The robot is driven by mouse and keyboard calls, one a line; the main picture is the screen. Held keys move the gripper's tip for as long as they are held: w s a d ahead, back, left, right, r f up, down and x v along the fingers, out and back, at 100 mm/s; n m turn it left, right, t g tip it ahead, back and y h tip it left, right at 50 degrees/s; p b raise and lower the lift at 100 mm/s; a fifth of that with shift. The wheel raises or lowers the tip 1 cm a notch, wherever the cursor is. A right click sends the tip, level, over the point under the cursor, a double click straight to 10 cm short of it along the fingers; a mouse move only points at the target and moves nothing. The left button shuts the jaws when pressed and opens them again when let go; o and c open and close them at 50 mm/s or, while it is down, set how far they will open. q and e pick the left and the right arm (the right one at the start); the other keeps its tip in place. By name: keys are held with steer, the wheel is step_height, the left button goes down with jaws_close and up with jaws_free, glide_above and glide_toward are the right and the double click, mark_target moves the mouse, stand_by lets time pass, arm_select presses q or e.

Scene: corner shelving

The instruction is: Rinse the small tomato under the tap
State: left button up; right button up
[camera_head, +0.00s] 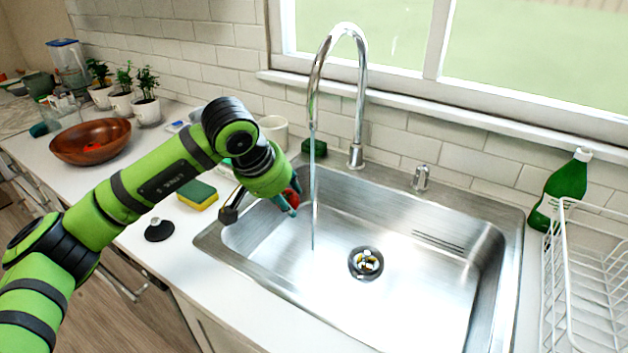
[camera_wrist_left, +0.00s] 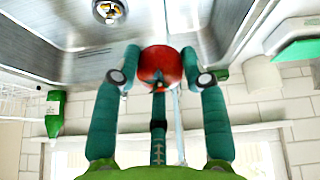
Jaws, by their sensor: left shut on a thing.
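The small tomato (camera_wrist_left: 160,66) is red and held between the teal fingers of my left gripper (camera_wrist_left: 161,78) in the left wrist view. In the head view the tomato (camera_head: 292,198) shows partly behind my left gripper (camera_head: 287,203), over the left part of the sink (camera_head: 470,205). The chrome tap (camera_head: 357,100) is running, and a thin stream of water (camera_head: 313,190) falls into the basin. The stream passes just right of the tomato in the head view; I cannot tell whether it touches it. My right gripper is not in view.
A yellow-green sponge (camera_head: 198,195) and a black stopper (camera_head: 159,230) lie on the counter left of the sink. A wooden bowl (camera_head: 90,142) stands further left. A green bottle (camera_head: 563,190) and a white dish rack (camera_head: 590,285) stand right. The basin around the drain (camera_head: 366,263) is clear.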

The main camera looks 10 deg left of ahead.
arm_select(q)
steer(key=shift+s+a+r, duration=0.4)
steer(key=shift+s+r, duration=0.35)
steer(key=shift+s, duration=0.15)
steer(key=shift+s+a+r, duration=0.4)
steer(key=shift+s+r, duration=0.35)
steer(key=shift+s, duration=0.1)
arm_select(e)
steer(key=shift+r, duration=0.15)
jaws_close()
